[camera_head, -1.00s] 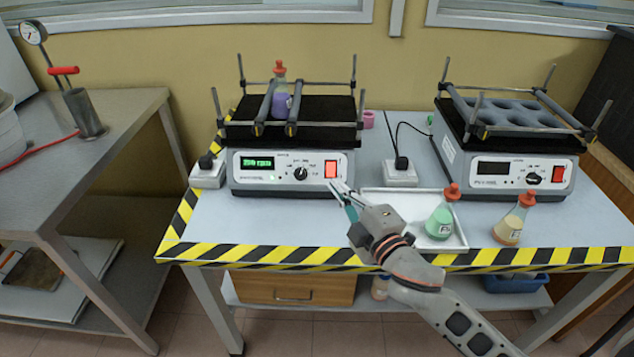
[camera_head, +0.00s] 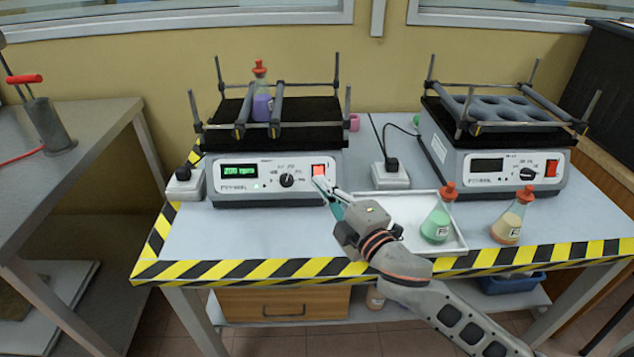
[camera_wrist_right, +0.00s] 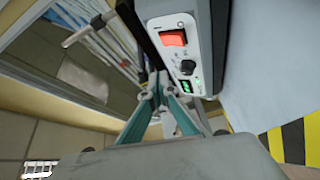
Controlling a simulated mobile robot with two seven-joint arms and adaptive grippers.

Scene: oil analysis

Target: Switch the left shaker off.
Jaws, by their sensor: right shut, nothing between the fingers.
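The left shaker (camera_head: 220,196) stands at the back left of the table, with a purple flask (camera_head: 262,104) clamped on its black platform. Its display (camera_head: 239,170) is lit green and reads about 200 rpm. Its red power switch (camera_head: 318,170) glows at the right of the front panel; the switch also shows in the right wrist view (camera_wrist_right: 173,39). My right gripper (camera_head: 318,184) is shut and empty, its fingertips just below the switch, close to the panel. I cannot tell whether they touch it. My left gripper is not in view.
The right shaker (camera_head: 480,198) has a dark display. A white tray (camera_head: 398,198) holds a green flask (camera_head: 437,222); an orange flask (camera_head: 508,226) stands to its right. A power socket block (camera_head: 390,178) sits between the shakers. The table front left of my arm is clear.

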